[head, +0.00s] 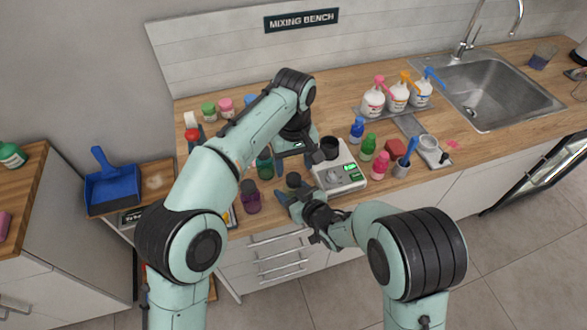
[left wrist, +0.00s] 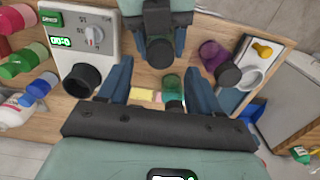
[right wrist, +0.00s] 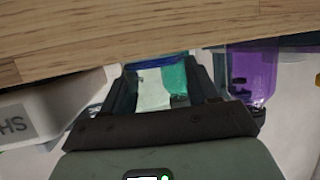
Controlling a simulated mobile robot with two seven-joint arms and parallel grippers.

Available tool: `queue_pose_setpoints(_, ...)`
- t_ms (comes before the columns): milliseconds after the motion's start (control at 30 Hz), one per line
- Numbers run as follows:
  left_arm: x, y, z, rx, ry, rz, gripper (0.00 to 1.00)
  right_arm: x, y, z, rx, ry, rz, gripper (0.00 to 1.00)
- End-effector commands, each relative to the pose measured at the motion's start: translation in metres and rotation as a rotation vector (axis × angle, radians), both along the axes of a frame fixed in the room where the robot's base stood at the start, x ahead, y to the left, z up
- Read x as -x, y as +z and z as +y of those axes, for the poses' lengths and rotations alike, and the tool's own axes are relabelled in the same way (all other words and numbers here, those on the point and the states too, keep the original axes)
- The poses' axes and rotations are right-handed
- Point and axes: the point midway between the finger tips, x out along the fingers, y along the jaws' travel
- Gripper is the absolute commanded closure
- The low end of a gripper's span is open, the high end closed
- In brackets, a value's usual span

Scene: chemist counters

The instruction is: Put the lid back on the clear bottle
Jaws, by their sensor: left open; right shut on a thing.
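My right gripper (head: 287,196) is shut on the clear bottle (right wrist: 152,88), which has a pale label, at the counter's front edge. A round black top (left wrist: 160,52), which looks like the lid, shows at that bottle in the left wrist view and in the head view (head: 293,180). I cannot tell whether it is fully seated. My left gripper (left wrist: 161,75) is open and empty, above and behind the bottle, its fingers pointing toward that area. The bottle's lower part is hidden by my right gripper.
A scale (head: 345,178) with a black cup-like piece (head: 330,147) stands to the right. A purple bottle (head: 250,197) and a green bottle (head: 265,168) stand close on the left. Several coloured bottles and pump bottles (head: 397,94) fill the right side, before the sink (head: 495,95).

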Motion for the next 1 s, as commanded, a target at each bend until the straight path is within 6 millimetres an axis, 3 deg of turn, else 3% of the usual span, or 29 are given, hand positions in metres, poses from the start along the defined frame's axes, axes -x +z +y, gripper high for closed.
queue_pose_setpoints(267, 0.000, 0.003, 0.000, -0.002, 0.000, 0.002, 0.36, 0.000, 0.000, 0.000, 0.000, 0.000, 0.000, 1.00)
queue_pose_setpoints(367, 0.000, 0.003, 0.000, -0.002, 0.000, 0.002, 0.06, 0.000, 0.000, 0.000, 0.000, 0.000, 0.000, 1.00)
queue_pose_setpoints(733, 0.000, 0.007, 0.000, 0.000, 0.001, -0.001, 0.06, 0.000, 0.000, 0.000, 0.000, 0.000, 0.000, 1.00)
queue_pose_setpoints(1000, -0.001, 0.043, -0.001, 0.001, 0.000, -0.003, 0.06, 0.000, 0.000, 0.000, 0.000, 0.000, 0.000, 1.00)
